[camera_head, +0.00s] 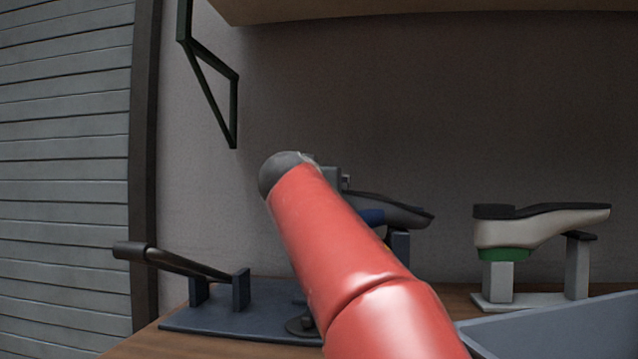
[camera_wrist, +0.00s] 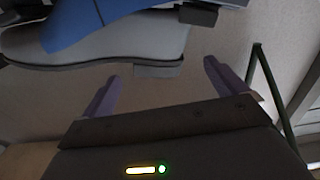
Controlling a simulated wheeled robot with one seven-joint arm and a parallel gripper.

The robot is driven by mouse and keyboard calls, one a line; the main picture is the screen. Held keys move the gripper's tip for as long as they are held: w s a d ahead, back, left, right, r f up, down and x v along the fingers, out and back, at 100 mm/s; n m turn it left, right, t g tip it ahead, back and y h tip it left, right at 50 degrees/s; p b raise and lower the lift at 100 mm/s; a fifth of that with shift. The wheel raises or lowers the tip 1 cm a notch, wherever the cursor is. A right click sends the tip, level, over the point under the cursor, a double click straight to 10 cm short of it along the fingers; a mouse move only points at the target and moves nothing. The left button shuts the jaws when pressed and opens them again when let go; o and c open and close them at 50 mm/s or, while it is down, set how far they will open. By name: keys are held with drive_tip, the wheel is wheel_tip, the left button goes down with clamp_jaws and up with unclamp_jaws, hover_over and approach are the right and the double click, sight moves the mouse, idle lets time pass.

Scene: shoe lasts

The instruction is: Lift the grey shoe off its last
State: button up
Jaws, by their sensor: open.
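The grey shoe (camera_head: 405,214) sits sole up on its last, whose dark blue post (camera_head: 400,244) shows below it. My red arm hides much of the shoe in the head view. In the wrist view the grey shoe (camera_wrist: 120,43) with its blue collar (camera_wrist: 85,22) crosses the top, with its dark sole and heel block towards me. My gripper (camera_wrist: 161,69) is open, its two purple fingers apart. The heel block appears between or just beyond the fingertips; I cannot tell its depth. No contact is visible. In the head view the fingers are hidden behind my arm.
A white shoe (camera_head: 545,226) with a green collar sits sole up on a light stand at the right. A dark lever (camera_head: 180,262) rises from the base plate at the left. A grey tray (camera_head: 560,328) lies front right. A green bracket (camera_head: 209,85) hangs on the wall.

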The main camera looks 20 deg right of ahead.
drive_tip(key=shift+p+x, duration=1.45)
drive_tip(key=shift+x, duration=2.45)
drive_tip(key=shift+c, duration=0.4)
drive_tip(key=c, duration=1.2)
drive_tip(key=shift+o, duration=0.2)
